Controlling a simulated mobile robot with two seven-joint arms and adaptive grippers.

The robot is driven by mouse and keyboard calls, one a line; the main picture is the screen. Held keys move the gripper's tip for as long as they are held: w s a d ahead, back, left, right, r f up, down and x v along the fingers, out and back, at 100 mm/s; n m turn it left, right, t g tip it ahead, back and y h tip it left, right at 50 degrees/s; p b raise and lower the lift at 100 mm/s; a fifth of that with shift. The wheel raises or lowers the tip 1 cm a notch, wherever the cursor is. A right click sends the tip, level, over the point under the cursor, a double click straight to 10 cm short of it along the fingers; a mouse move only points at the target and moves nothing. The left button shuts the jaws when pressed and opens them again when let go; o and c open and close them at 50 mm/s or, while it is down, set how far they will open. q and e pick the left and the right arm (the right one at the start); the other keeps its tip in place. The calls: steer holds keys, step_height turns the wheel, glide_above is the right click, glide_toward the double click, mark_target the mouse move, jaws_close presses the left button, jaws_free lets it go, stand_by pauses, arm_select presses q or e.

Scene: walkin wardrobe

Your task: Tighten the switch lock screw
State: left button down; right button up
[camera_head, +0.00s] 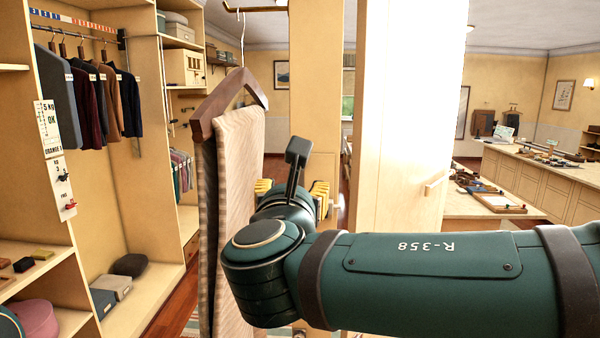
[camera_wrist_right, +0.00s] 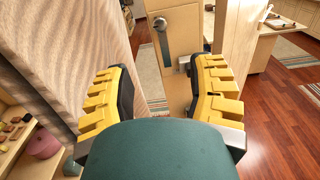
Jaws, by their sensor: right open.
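My right gripper (camera_head: 292,190) is in the middle of the head view, mostly hidden behind its own wrist. In the right wrist view its yellow fingers (camera_wrist_right: 163,78) are spread wide with nothing held between them. A white panel (camera_head: 62,190) with small red and dark controls is on the wardrobe upright at the left, well away from my right gripper. A labelled white plate (camera_head: 49,130) is just above it. The controls are too small to tell a switch lock screw apart. My left gripper is out of view.
A wooden hanger (camera_head: 228,100) with striped cloth (camera_head: 235,170) hangs close left of my right gripper. A pale cabinet panel (camera_head: 395,110) stands to its right. A metal lever (camera_wrist_right: 160,40) shows beyond the fingers. Red wood floor (camera_wrist_right: 270,110) is open at right.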

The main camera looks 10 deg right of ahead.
steer(key=p+x, duration=0.1)
steer(key=x, duration=1.2)
steer(key=shift+w+r+p, duration=0.3)
steer(key=shift+w, duration=0.05)
steer(key=shift+d, duration=0.1)
steer(key=shift+c, duration=0.5)
jaws_close()
